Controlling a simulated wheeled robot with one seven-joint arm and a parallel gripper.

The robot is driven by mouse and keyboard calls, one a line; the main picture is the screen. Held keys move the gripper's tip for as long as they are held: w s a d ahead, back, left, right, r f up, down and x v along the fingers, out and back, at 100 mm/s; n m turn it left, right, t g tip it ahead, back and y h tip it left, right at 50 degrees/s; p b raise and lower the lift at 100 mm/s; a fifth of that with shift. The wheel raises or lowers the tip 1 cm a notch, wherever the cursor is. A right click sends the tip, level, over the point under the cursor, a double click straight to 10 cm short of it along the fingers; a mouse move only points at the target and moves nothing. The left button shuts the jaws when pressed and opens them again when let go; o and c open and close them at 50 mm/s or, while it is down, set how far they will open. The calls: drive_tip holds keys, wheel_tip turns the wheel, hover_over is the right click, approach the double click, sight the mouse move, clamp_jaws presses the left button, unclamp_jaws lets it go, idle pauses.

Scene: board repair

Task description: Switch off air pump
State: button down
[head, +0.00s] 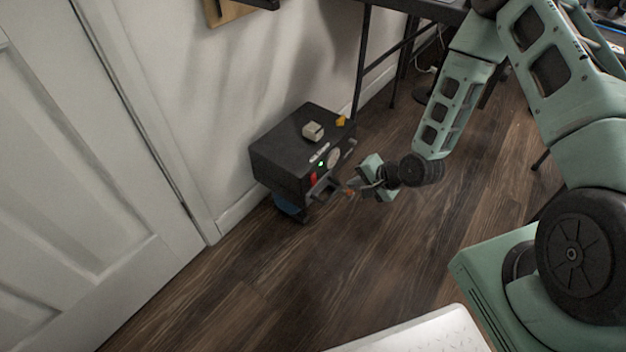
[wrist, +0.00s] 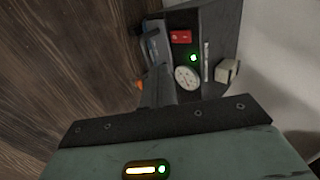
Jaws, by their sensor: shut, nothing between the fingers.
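On the panel are a red switch (wrist: 181,37), a lit green lamp (wrist: 193,58) and a round white gauge (wrist: 187,77). In the head view the red switch (head: 313,179) sits low on the front, below the green light (head: 321,164). My gripper (head: 350,192) is shut and empty, just in front of the pump's face. Contact cannot be made out.
A small pale block (head: 313,131) and a yellow piece (head: 342,121) are on top of the box. A white door (head: 80,190) is at left. A dark table (head: 425,10) stands behind at right. Open wood floor (head: 270,280) lies in front.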

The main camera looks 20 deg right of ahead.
drive_tip(key=b, duration=0.6)
approach(315, 183)
drive_tip(key=shift+s+x, duration=0.2)
drive_tip(key=shift+x, duration=3)
drive_tip(key=shift+f, duration=0.15)
drive_tip(key=shift+f, duration=0.1)
drive_tip(key=shift+w+f, duration=0.1)
drive_tip(key=shift+a, duration=0.1)
drive_tip(key=shift+r, duration=0.25)
